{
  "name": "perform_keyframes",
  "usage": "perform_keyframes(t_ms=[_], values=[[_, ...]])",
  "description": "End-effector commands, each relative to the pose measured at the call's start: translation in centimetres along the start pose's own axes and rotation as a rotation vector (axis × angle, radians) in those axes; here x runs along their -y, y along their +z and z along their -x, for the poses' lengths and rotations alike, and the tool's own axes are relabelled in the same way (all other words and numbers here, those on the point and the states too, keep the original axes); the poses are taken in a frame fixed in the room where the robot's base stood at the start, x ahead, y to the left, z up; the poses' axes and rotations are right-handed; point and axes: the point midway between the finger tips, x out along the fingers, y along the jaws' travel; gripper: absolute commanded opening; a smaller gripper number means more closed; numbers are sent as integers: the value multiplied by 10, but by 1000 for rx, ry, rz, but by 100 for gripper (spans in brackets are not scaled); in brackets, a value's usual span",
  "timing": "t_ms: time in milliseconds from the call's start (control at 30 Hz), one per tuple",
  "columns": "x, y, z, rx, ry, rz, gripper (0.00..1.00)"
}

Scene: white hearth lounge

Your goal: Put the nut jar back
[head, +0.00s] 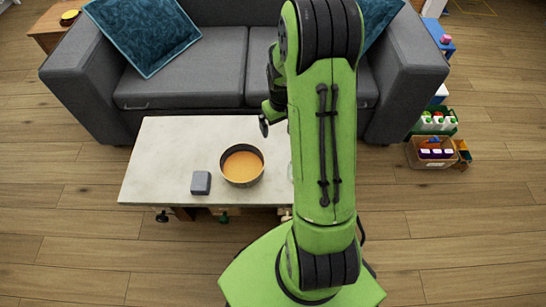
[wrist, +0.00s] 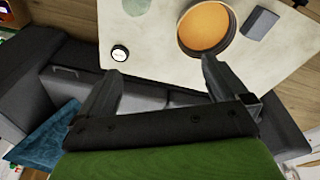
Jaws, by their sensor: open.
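I cannot pick out a nut jar for certain. A greenish, see-through round thing (wrist: 136,5) stands on the coffee table (head: 160,145), cut off by the top edge of the wrist view; it may be a glass jar. A small round black-and-white thing (wrist: 120,53) sits near the table's sofa-side edge in the wrist view. My gripper (wrist: 160,66) is open and empty, its fingers spread above the table's sofa-side edge and the sofa front. In the head view my arm hides most of the gripper and the table's right end.
A dark pot with orange contents (head: 242,166) and a grey block (head: 201,183) stand on the table. The grey sofa (head: 190,75) is behind it. A crate with bottles (head: 434,123) and a wooden box (head: 432,154) are on the floor at right. The table's left part is bare.

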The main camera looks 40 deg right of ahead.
Motion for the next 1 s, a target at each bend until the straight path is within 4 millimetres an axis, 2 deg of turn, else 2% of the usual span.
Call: perform_keyframes(t_ms=[33, 133, 200, 300, 400, 500, 600, 700, 900, 1000], values=[[16, -1, 38, -41, 9, 18, 100], [48, 14, 105, -106, 11, 41, 100], [70, 34, 145, -154, 5, 57, 100], [97, 72, 192, -220, -14, 78, 100], [116, 117, 224, -283, -43, 96, 100], [126, 154, 238, -330, -74, 112, 100], [131, 176, 243, -355, -95, 120, 100], [132, 182, 244, -360, -102, 121, 100], [132, 182, 244, -361, -101, 120, 100], [131, 181, 251, -361, -101, 120, 100]])
